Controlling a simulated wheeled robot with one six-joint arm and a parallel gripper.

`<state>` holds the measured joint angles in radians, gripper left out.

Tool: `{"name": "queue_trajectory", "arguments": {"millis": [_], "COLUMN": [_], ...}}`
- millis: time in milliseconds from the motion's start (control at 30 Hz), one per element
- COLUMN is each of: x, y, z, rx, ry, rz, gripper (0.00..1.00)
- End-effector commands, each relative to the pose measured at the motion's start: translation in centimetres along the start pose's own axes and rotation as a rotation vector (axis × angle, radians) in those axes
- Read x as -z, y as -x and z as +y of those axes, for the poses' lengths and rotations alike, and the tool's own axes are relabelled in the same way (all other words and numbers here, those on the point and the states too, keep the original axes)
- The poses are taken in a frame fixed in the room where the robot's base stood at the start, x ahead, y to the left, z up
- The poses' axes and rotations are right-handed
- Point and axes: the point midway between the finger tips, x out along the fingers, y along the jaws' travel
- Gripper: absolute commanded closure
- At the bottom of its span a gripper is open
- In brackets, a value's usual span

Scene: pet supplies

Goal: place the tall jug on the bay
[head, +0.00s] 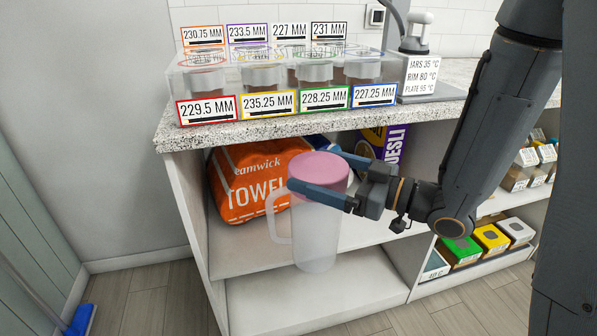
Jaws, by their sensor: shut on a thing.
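The tall jug (318,235) is a frosted, see-through pitcher with a pink lid and a handle on its left side. It is upright. My gripper (312,167) has its blue fingers shut around the jug's upper part, just below the lid, reaching in from the right. The jug is at the open front of the left bay (240,258) under the counter; its base overlaps the front edge of the shelf in the picture. I cannot tell whether the base touches the shelf.
An orange towel pack (245,165) fills the bay's back left, and a purple muesli box (385,143) stands at its back right. The speckled counter (330,128) above holds labelled jars. The right bay has small boxes (490,238). A lower shelf (290,302) is bare.

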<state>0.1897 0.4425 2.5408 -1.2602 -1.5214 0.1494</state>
Motion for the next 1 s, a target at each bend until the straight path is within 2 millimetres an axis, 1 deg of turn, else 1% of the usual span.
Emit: {"name": "queue_trajectory", "arguments": {"millis": [133,367,700,1000], "x": [-0.1,0.1,0.0,0.0], "y": [-0.5,-2.7,-7.2,-9.5], "z": [0.5,2.6,7.2,9.6], "rx": [0.0,0.001,0.0,-0.001], "ry": [0.003,0.001,0.002,0.001], "rz": [0.003,0.002,0.002,0.002], "gripper": [0.6,0.6,0.6,0.6]}}
